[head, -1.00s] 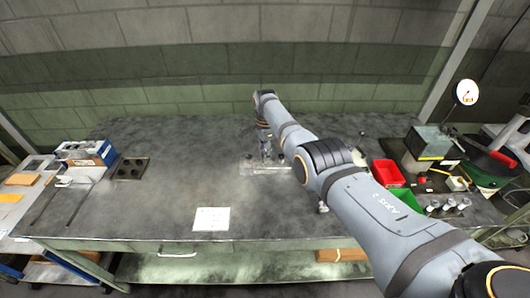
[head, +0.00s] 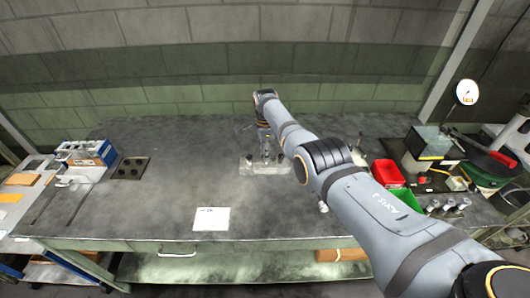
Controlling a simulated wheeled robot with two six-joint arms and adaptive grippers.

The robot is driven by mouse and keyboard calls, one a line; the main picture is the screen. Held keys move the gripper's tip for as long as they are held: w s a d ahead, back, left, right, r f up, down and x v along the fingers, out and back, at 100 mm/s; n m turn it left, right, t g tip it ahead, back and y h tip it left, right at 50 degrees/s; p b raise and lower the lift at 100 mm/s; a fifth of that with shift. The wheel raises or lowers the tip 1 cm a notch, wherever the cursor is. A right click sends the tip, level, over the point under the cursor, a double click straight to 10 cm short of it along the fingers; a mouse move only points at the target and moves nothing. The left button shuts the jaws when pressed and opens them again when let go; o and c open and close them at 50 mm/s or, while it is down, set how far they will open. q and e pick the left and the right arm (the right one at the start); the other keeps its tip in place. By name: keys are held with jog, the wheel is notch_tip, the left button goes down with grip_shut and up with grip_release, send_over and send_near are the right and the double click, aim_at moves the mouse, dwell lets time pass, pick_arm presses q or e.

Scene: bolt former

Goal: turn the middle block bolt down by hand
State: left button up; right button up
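A pale metal block (head: 247,168) lies flat on the workbench near its middle. My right arm reaches in from the lower right and bends down over the block. My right gripper (head: 267,157) points down at the block's upper face. Its fingers are small and dark here, and I cannot tell whether they are open or shut. The block's bolts are too small to make out, and the middle one is hidden at the gripper. The arm covers the right side of the block. My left gripper is not in view.
A white sheet (head: 211,218) lies at the bench's front. A dark plate with holes (head: 131,168) and a blue-white box (head: 87,152) are at the left. A red bin (head: 388,173), a green bin (head: 408,200) and several small cylinders (head: 449,205) stand at the right. The bench's left-centre is clear.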

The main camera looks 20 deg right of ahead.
jog(key=o, duration=0.4)
jog(key=shift+c, duration=0.2)
notch_tip(320, 180, up, 12)
dwell(0.4)
